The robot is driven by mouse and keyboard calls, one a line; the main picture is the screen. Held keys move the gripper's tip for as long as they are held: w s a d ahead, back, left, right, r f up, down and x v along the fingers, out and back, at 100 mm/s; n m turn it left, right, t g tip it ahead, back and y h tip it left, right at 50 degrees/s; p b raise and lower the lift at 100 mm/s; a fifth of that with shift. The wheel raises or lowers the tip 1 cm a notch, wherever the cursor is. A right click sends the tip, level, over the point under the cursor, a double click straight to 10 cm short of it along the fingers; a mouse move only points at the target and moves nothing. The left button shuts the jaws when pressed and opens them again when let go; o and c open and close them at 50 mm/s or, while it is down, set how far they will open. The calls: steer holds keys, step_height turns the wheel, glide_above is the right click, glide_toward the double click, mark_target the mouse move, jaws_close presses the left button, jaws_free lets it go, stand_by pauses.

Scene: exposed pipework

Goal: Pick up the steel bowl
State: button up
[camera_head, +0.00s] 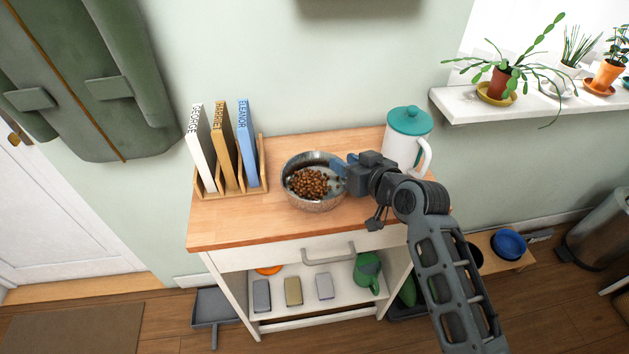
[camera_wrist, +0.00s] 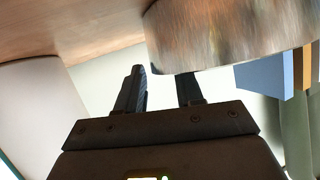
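The steel bowl (camera_head: 318,205) stands upright on the wooden top of the cart and holds brown kibble (camera_head: 310,183). My gripper (camera_head: 339,176) is at the bowl's right rim. In the wrist view, my gripper's two dark fingers (camera_wrist: 163,88) are apart with a clear gap between them. The bowl's wall (camera_wrist: 235,35) fills the upper right there, just beyond the fingertips. One finger overlaps the bowl's edge in the picture. I cannot tell whether it touches the bowl.
A white pitcher with a teal lid (camera_head: 402,145) stands close behind my gripper. A wooden rack (camera_head: 262,160) with three books is left of the bowl. The cart top (camera_head: 235,225) is clear at the front left. Potted plants sit on the sill (camera_head: 460,108) at right.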

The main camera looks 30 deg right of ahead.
steer(key=shift+x, duration=0.8)
steer(key=shift+c, duration=0.2)
steer(key=shift+s+d, duration=0.1)
jaws_close()
